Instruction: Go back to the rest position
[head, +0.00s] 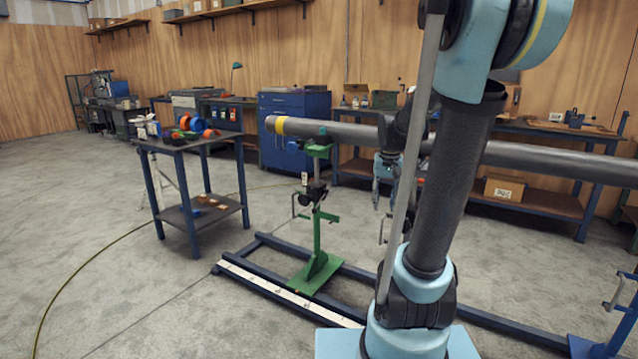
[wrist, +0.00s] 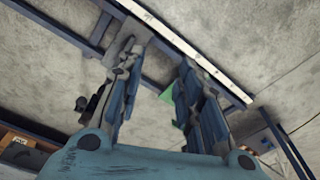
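My gripper (head: 384,185) hangs fingers-down in front of the pipe in the head view, partly hidden behind my own arm. My arm hides part of the pipe's middle.
A small blue-legged table (head: 172,146) at left carries red, blue and orange parts (head: 193,123). A blue floor frame with a white strip (head: 290,296) runs below the pipe. A blue stand (head: 612,325) is at lower right. Benches line the back wall. Open floor lies at left.

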